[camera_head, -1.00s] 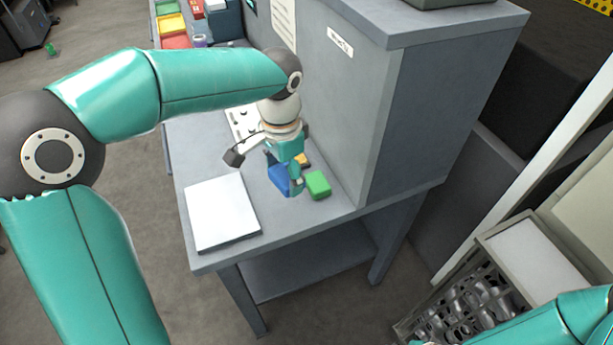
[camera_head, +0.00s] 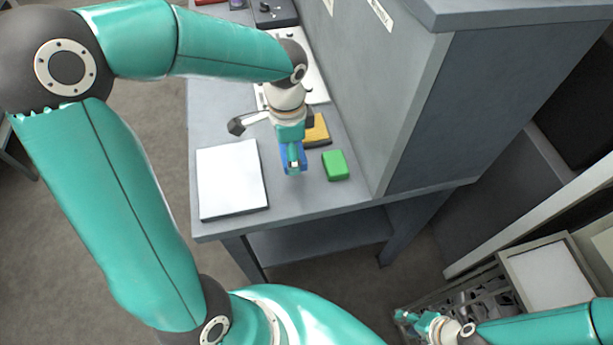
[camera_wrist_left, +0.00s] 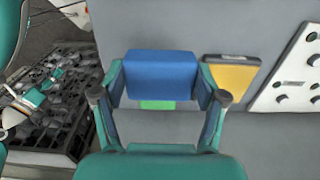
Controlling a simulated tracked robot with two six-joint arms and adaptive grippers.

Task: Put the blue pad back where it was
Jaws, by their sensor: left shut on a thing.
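The blue pad (camera_head: 284,160) is between the fingers of my left gripper (camera_head: 293,163), above the grey bench. In the left wrist view the blue pad (camera_wrist_left: 160,74) spans the gap between both fingers, and my left gripper (camera_wrist_left: 160,95) is shut on it. I cannot tell whether the pad touches the bench. A green block (camera_head: 335,165) lies just right of it, partly hidden behind the pad in the wrist view (camera_wrist_left: 158,105). My right gripper (camera_head: 420,322) is at the lower right, near a crate; its opening is too small to tell.
A yellow pad (camera_head: 317,130) on a dark base lies just behind the left gripper. A white panel (camera_head: 232,178) lies on the bench (camera_head: 285,205) at the left. A tall grey cabinet (camera_head: 420,110) stands close on the right. A dark rack (camera_wrist_left: 55,100) shows in the wrist view.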

